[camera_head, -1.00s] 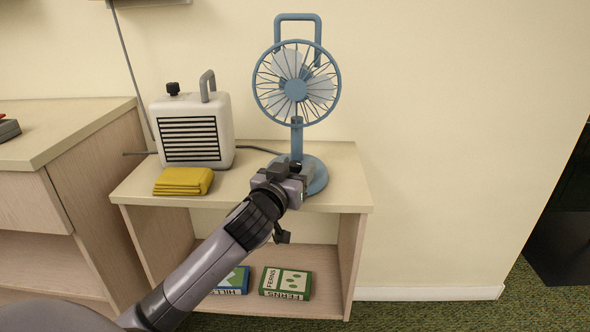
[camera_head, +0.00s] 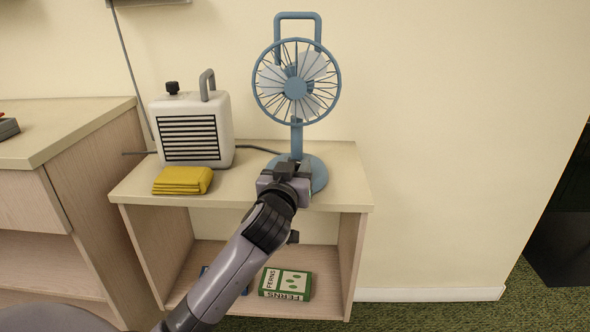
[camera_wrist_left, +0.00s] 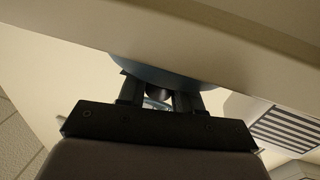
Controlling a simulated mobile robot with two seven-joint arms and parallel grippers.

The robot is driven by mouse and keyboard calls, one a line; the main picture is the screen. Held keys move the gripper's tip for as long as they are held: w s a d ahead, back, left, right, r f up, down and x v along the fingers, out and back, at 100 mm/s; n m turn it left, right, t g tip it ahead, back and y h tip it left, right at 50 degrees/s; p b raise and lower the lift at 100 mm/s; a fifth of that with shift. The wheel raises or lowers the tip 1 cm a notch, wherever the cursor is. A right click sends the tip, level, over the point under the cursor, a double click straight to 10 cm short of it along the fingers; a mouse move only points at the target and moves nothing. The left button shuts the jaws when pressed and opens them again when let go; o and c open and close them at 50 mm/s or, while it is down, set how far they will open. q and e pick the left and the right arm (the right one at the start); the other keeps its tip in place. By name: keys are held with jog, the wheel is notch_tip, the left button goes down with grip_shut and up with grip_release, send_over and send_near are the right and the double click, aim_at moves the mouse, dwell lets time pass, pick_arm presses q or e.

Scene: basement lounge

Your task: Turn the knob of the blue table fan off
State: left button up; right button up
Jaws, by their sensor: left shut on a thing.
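The blue table fan (camera_head: 296,88) stands upright on the right part of the low shelf unit, its round base (camera_head: 318,175) near the front edge. My left gripper (camera_head: 292,168) is at the front of the base and hides part of it. In the left wrist view my left gripper (camera_wrist_left: 158,98) is shut on a small dark knob (camera_wrist_left: 156,92) in front of the blue base (camera_wrist_left: 195,80). The knob is mostly hidden between the fingers, so its setting cannot be read. My right gripper is not in view.
A white heater (camera_head: 190,130) with a dark knob and a folded yellow cloth (camera_head: 183,181) sit left of the fan on the shelf unit (camera_head: 345,185). A green box (camera_head: 285,283) lies on the lower shelf. A wooden cabinet (camera_head: 70,135) stands at left.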

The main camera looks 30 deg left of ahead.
pick_arm(q)
jog(key=shift+d+f+n+g+y+b, duration=0.1)
jog(key=shift+f+n+g+y+b, duration=0.1)
jog(key=shift+n+g+y+b, duration=0.5)
jog(key=shift+n+y, duration=0.5)
jog(key=shift+y, duration=0.4)
jog(key=n+g+y+b, duration=0.2)
jog(key=b, duration=0.1)
jog(key=shift+f, duration=0.1)
jog(key=shift+n+g+y+b, duration=0.6)
jog(key=shift+g+y+b, duration=0.1)
jog(key=shift+y+b, duration=0.2)
jog(key=shift+n+g+y+b, duration=0.6)
jog(key=shift+g+y+b, duration=0.1)
jog(key=shift+g, duration=0.1)
jog(key=shift+r+n+g, duration=0.25)
jog(key=shift+n+g, duration=0.05)
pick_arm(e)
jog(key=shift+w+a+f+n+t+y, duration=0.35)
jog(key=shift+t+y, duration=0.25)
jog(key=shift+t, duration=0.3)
pick_arm(q)
jog(key=o, duration=0.9)
